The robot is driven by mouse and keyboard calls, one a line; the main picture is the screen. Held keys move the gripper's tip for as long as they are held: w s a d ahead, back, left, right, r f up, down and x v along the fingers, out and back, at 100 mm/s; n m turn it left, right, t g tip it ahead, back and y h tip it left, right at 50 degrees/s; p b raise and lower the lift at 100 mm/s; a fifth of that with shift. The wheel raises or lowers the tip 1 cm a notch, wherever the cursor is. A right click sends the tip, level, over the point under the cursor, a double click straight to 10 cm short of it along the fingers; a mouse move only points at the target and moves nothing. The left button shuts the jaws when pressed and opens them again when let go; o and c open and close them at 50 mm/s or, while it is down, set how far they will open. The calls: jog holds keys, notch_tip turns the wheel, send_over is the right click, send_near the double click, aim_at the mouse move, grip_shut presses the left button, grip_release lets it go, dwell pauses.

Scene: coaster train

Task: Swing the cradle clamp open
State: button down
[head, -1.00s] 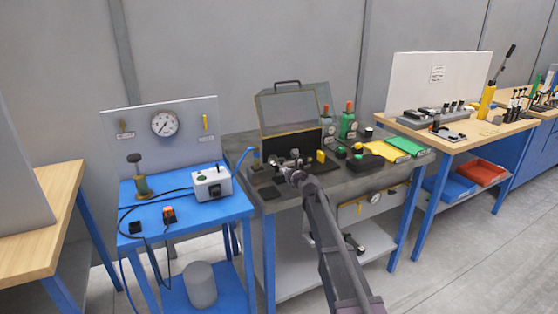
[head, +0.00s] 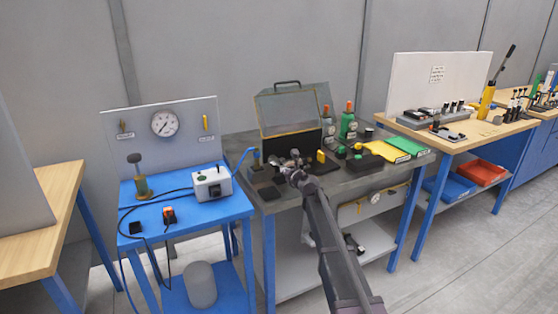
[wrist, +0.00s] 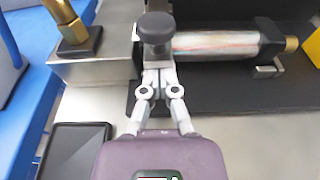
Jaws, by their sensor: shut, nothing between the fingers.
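In the wrist view a dark round knob (wrist: 156,30), apparently the cradle clamp's handle, stands at the left end of a shiny metal cylinder (wrist: 215,45). The cylinder lies level, with a black block (wrist: 268,38) and a brass fitting at its right end. My gripper (wrist: 157,75) is shut, with its fingertips right at the near side of the knob. Whether they touch it I cannot tell. The knob hides part of the clamp, so its hinge does not show. In the head view my gripper (head: 288,164) is over the grey bench, in front of the open case.
A metal block (wrist: 95,70) with a brass fitting (wrist: 72,22) stands left of the knob. A black tray (wrist: 75,150) lies near left.

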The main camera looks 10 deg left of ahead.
aim_at(283, 160)
jog(key=shift+w+a+r+p, duration=0.1)
jog(key=shift+w+r+p, duration=0.05)
jog(key=shift+r+p, duration=0.75)
jog(key=shift+w+a+r+p, duration=0.1)
jog(key=shift+w+r+p, duration=0.05)
jog(key=shift+r+p, duration=0.75)
jog(key=shift+w+a+r+p, duration=0.1)
jog(key=shift+w+r+p, duration=0.05)
jog(key=shift+r+p, duration=0.75)
jog(key=shift+w+r, duration=0.1)
jog(key=shift+w+a+r+p, duration=0.65)
jog(key=shift+w+r+p, duration=0.05)
jog(key=shift+w, duration=0.2)
jog(key=shift+w+a+r+p, duration=0.6)
jog(key=shift+w+r+p, duration=0.1)
jog(key=shift+w, duration=0.15)
jog(key=shift+w+a, duration=0.1)
jog(key=shift+r+x, duration=0.15)
jog(key=shift+x, duration=0.65)
jog(key=shift+r+x, duration=0.15)
jog(key=shift+x, duration=0.65)
jog(key=p+v, duration=0.2)
jog(key=v, duration=0.8)
dwell(1.4)
